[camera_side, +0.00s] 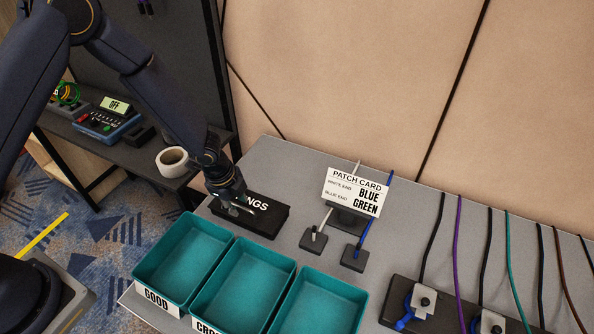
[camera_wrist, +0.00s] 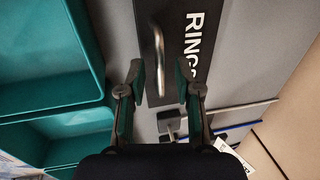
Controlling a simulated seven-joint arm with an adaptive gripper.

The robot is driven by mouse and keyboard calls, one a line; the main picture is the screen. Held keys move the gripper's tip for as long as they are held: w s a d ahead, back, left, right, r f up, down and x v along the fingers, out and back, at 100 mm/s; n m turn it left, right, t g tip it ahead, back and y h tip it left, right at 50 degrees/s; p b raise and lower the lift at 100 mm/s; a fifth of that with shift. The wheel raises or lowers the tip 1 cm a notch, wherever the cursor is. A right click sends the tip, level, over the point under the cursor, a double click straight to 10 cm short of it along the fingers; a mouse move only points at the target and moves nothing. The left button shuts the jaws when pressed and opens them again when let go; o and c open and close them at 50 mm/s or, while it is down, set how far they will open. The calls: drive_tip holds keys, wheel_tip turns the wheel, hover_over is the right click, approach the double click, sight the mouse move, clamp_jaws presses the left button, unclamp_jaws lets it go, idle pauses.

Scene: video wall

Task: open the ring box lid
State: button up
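The ring box is a black box (camera_side: 270,216) with white lettering on its lid, at the back left of the grey table in the side view. The lid looks shut. In the wrist view the box (camera_wrist: 180,15) reads "RINGS", and a metal bar handle (camera_wrist: 157,50) runs along its lid. My gripper (camera_side: 238,208) is over the handle end of the box. In the wrist view my gripper (camera_wrist: 160,82) is open, its two fingers on either side of the handle's near end. I cannot tell whether the fingers touch the lid.
Teal bins (camera_side: 185,260) stand in front of the box, close to it. A patch card (camera_side: 355,190) stands to the right, with white and blue cables in small black blocks (camera_side: 313,240). A tape roll (camera_side: 172,160) lies on the dark side table behind.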

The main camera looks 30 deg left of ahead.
sight(249, 203)
clamp_jaws()
drive_tip(key=shift+w+r, duration=0.1)
idle(0.6)
drive_tip(key=shift+w+r+g, duration=0.5)
drive_tip(key=shift+r+g, duration=0.1)
drive_tip(key=shift+g, duration=0.1)
drive_tip(key=w+r, duration=0.2)
drive_tip(key=w, duration=0.1)
drive_tip(key=shift+w+r, duration=0.25)
drive_tip(key=shift+w, duration=0.05)
drive_tip(key=w, duration=0.7)
drive_tip(key=shift+w+f, duration=0.3)
drive_tip(key=shift+o, duration=0.6)
unclamp_jaws()
drive_tip(key=shift+w+r, duration=0.15)
drive_tip(key=shift+r, duration=0.05)
